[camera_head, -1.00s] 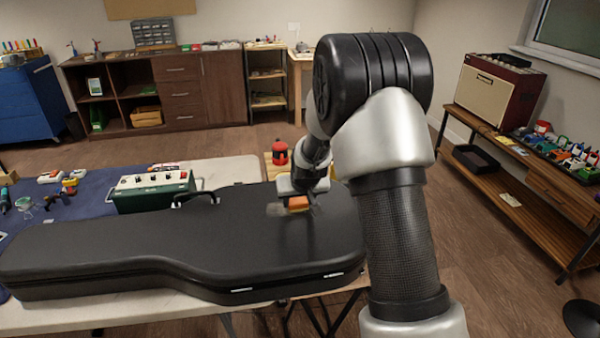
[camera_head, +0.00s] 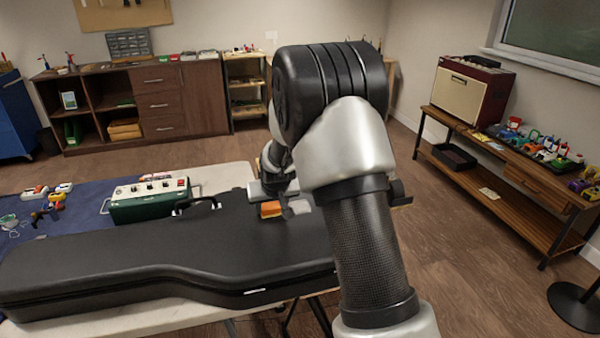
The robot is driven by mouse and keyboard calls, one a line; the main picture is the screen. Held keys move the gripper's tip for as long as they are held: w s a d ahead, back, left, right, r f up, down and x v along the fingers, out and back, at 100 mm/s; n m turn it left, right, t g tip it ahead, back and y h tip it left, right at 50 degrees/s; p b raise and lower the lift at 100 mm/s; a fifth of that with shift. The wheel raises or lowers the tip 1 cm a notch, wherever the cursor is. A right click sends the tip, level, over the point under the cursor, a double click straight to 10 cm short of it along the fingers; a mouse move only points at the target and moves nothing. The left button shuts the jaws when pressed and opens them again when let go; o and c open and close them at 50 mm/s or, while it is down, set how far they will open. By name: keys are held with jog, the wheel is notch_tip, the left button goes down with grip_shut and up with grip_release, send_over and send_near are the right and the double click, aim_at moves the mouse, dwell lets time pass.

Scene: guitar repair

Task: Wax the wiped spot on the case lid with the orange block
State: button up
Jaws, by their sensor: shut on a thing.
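The black guitar case (camera_head: 150,245) lies closed along the table, its lid facing up. My gripper (camera_head: 282,207) is over the right, wide part of the lid, partly hidden behind my arm. It is shut on the orange block (camera_head: 270,209), which is at or just above the lid surface; I cannot tell whether it touches. A pale grey patch (camera_head: 298,207) shows just right of the block. My arm hides the right end of the case.
A green box with knobs and a handle (camera_head: 150,200) stands behind the case on the pale table (camera_head: 225,177). Small tools lie on the blue mat (camera_head: 90,190) at left. A wooden bench (camera_head: 480,170) with an amplifier (camera_head: 470,88) stands at right.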

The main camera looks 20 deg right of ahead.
aim_at(272, 208)
jog(key=shift+r+p, duration=1.9)
jog(key=shift+r, duration=2.2)
jog(key=shift+d, duration=0.15)
